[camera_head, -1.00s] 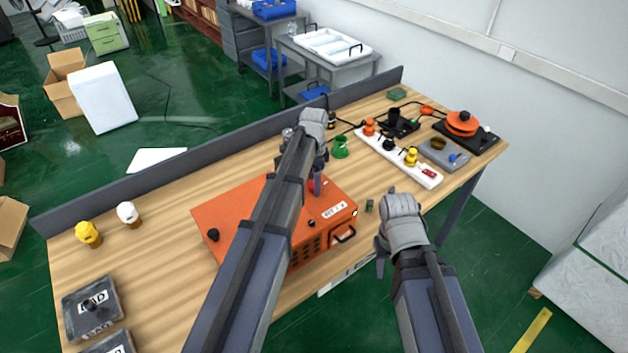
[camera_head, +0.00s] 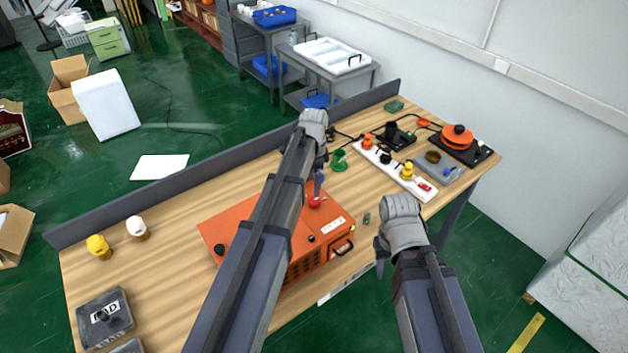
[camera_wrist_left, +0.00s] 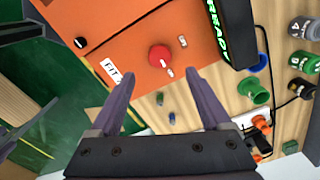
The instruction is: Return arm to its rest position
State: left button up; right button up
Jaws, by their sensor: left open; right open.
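My left arm reaches over an orange box (camera_head: 232,228) on the wooden table. My left gripper (camera_head: 318,190) hangs just above a red knob (camera_head: 314,202) on its top. In the left wrist view, my left gripper (camera_wrist_left: 163,85) is open, with nothing between its two fingers. The red knob (camera_wrist_left: 159,56) lies beyond the fingertips there, apart from them. My right gripper (camera_head: 380,262) points down beside the table's front edge, right of the orange box. No object shows in it, and its fingers are small and partly hidden by the hand.
A white power strip (camera_head: 393,168) with several plugs lies to the right. A green cup (camera_head: 338,161) stands behind the box. Yellow-capped (camera_head: 98,246) and white-capped (camera_head: 137,227) bottles and a dark case (camera_head: 103,318) are at left. A low grey panel (camera_head: 215,172) runs along the back edge.

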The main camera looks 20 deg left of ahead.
pick_arm(q)
jog(key=s+d+n, duration=0.3)
jog(key=s+n, duration=0.9)
jog(key=s, duration=0.7)
jog(key=s+d+f+m+y+b, duration=0.1)
jog(key=s+d+f+m+b, duration=0.2)
jog(key=d+f+b, duration=0.7)
jog(key=shift+s+d+f+m+b, duration=0.3)
jog(key=shift+s+f+b, duration=0.5)
jog(key=shift+s, duration=0.3)
